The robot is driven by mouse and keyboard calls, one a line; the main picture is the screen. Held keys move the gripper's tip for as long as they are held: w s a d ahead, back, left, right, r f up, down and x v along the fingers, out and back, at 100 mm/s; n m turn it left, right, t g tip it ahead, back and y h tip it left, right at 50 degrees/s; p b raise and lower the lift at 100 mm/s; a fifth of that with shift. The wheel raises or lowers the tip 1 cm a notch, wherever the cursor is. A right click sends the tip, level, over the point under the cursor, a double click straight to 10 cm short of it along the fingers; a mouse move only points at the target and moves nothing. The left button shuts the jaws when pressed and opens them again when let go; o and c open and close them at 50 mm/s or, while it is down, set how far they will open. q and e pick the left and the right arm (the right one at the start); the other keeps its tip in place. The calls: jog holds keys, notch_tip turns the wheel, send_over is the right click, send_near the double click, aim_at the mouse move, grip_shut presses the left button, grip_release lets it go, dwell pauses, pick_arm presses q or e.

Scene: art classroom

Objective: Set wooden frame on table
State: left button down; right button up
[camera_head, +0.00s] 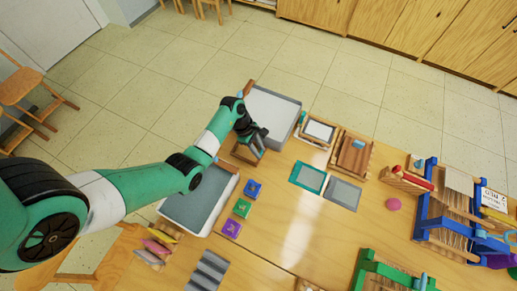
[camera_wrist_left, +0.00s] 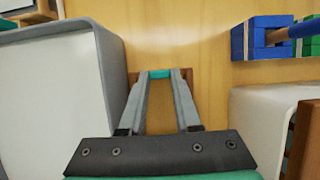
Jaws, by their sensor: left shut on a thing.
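My left gripper (camera_head: 257,146) is at the table's back left, between two grey trays. It is shut on a teal part of a brown wooden frame (camera_head: 240,153), which is mostly hidden behind the gripper in the head view. In the left wrist view, the gripper (camera_wrist_left: 166,74) has its fingertips either side of the teal part (camera_wrist_left: 160,74), with brown wood (camera_wrist_left: 134,76) showing beside them. I cannot tell whether the frame touches the table (camera_head: 283,227). My right gripper is not in view.
One tray (camera_head: 297,121) stands behind the gripper and another (camera_head: 229,197) in front. Blue (camera_head: 253,188), green (camera_head: 242,208) and purple (camera_head: 232,228) blocks are nearby. A teal-edged panel (camera_head: 308,177) lies to the right. A blue rack (camera_head: 424,200) stands farther right.

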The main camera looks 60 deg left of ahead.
pick_arm(q)
jog(key=c, duration=0.5)
grip_release()
jog(key=shift+c, duration=0.2)
jog(key=p+v, duration=0.4)
jog(key=v, duration=0.7)
jog(key=shift+a+r, duration=0.15)
jog(key=shift+r, duration=0.1)
